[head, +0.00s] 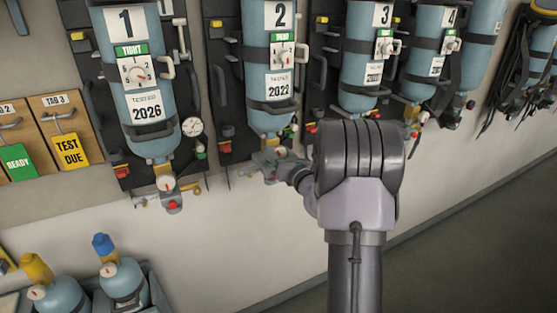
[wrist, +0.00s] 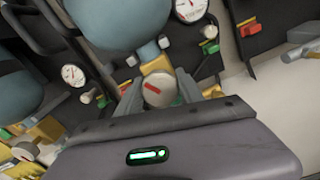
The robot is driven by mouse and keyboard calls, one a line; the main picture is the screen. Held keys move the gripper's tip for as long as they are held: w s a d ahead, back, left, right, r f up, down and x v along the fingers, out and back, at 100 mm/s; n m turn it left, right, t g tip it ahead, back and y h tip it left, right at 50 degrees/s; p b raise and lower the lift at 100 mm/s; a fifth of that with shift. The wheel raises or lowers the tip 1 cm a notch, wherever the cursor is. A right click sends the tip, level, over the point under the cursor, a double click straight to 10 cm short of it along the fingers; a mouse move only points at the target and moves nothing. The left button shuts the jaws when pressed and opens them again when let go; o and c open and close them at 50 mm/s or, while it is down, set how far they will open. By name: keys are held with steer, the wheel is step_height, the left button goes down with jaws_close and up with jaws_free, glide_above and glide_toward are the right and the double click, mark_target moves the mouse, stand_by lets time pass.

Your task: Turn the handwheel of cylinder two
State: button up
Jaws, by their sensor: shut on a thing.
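In the head view my gripper (head: 279,165) is at the valve under cylinder two, with the handwheel mostly hidden there.
Cylinder one (head: 142,95) hangs at left with a gauge (head: 192,127) beside it. Cylinder three (head: 365,55) and cylinder four (head: 424,50) hang at right. Hoses and clips flank the valves. Two small cylinders stand in a crate (head: 158,291) at lower left.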

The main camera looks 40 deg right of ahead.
steer(key=n+b, duration=0.4)
steer(key=shift+f+n+b, duration=0.3)
steer(key=n+b, duration=0.4)
steer(key=b, duration=0.2)
steer(key=shift+a+f+n, duration=0.1)
steer(key=shift+n, duration=0.2)
steer(key=n+b, duration=0.5)
steer(key=b, duration=0.3)
steer(key=shift+f, duration=0.1)
steer(key=n+b, duration=0.4)
steer(key=b, duration=0.1)
steer(key=n+b, duration=0.1)
steer(key=n, duration=0.1)
steer(key=shift+r+n+b, duration=0.3)
steer(key=shift+n+b, duration=0.1)
steer(key=n, duration=0.2)
steer(key=shift+n, duration=0.3)
steer(key=n, duration=0.6)
steer(key=shift+n, duration=0.3)
steer(key=shift+r, duration=0.1)
